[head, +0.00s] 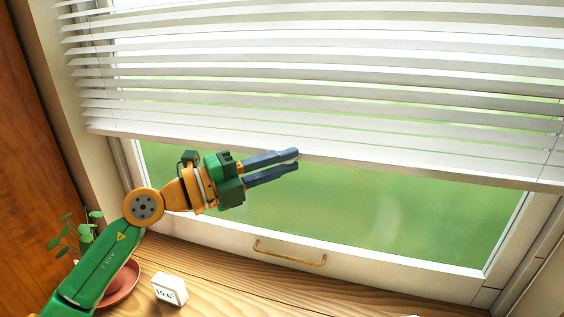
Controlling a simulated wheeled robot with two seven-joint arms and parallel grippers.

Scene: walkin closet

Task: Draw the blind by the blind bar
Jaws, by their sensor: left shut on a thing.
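The white slatted blind (330,60) covers the upper part of the window, with its slats tilted. Its blind bar (430,170) runs along the bottom edge, sloping down to the right in the head view. My left gripper (296,159) reaches in from the left with its two dark fingers at the bar's lower edge, left of the middle of the bar. The fingers are shut on the bar; a narrow gap shows between them, and the exact contact is hard to see. My right gripper is not in view.
Below the bar is bare window glass (380,215) in a white frame with a brass handle (290,253). On the wooden sill stand a potted plant (75,238) and a small white clock (170,289), close to my left arm. A wooden panel (30,150) is at the left.

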